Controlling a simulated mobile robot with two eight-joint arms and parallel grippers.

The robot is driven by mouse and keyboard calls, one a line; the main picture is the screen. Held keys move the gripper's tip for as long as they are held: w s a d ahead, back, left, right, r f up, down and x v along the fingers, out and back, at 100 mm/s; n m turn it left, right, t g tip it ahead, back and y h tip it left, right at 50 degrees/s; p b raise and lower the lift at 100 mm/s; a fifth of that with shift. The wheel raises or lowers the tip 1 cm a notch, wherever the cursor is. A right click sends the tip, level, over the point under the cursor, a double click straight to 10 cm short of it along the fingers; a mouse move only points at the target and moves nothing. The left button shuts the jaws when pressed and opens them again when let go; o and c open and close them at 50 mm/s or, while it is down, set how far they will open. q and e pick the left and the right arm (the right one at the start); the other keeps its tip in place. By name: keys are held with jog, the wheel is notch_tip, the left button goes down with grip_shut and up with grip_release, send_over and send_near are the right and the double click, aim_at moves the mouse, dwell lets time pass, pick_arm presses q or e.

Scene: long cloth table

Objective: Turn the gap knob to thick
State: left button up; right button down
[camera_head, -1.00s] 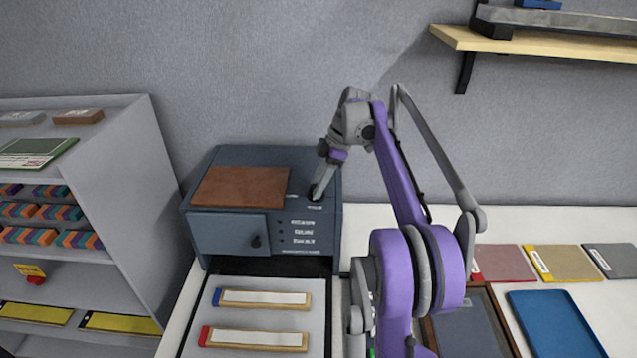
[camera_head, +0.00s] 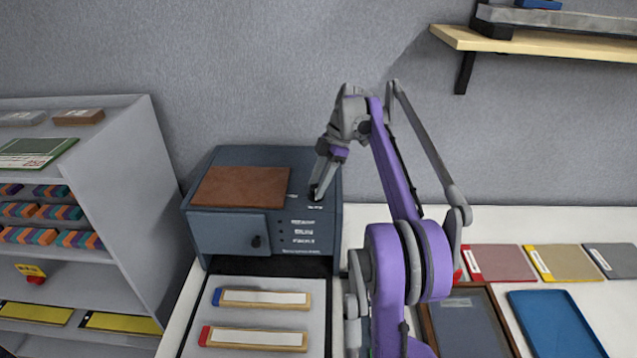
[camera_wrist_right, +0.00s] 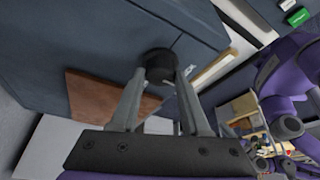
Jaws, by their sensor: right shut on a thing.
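The blue-grey machine (camera_head: 232,232) stands against the wall at the back of the table. The gap knob (camera_head: 315,194) is a small black knob on its top, at the right. My right gripper (camera_head: 316,190) reaches down to the knob and is shut on it. In the right wrist view the black round knob (camera_wrist_right: 158,64) sits between the two fingertips of the right gripper (camera_wrist_right: 158,75). The fingers hide part of the knob, and I cannot read its setting. My left gripper is not in view.
A brown plate (camera_head: 240,187) lies on the machine's top. A tray (camera_head: 262,282) with two labelled strips stands in front. A shelf unit (camera_head: 132,210) is at the left. A blue tray (camera_head: 552,322) and several coloured panels lie at the right. A wall shelf (camera_head: 560,43) hangs upper right.

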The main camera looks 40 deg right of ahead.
aim_at(329, 194)
jog(key=shift+c, duration=1.9)
grip_release()
jog(key=v, duration=0.7)
jog(key=shift+r, duration=0.2)
jog(key=shift+d, duration=0.1)
jog(key=s+a+f+m+t+h, duration=0.1)
jog(key=s+a+f+m+h, duration=0.2)
jog(key=a, duration=0.6)
jog(key=s+a+f+m+t, duration=0.1)
jog(key=s+a+f+m, duration=0.2)
jog(key=a, duration=0.6)
jog(key=s+a+f+m+t, duration=0.1)
jog(key=s+a+f+m, duration=0.3)
jog(key=s+f, duration=0.3)
jog(key=s+a+f+m+t+h, duration=0.1)
jog(key=s+a+f+m+t, duration=0.1)
jog(key=s+a+f+m, duration=0.2)
jog(key=s+a+f, duration=0.2)
jog(key=s+f, duration=0.2)
jog(key=shift+f+m, duration=0.25)
jog(key=shift+m, duration=0.05)
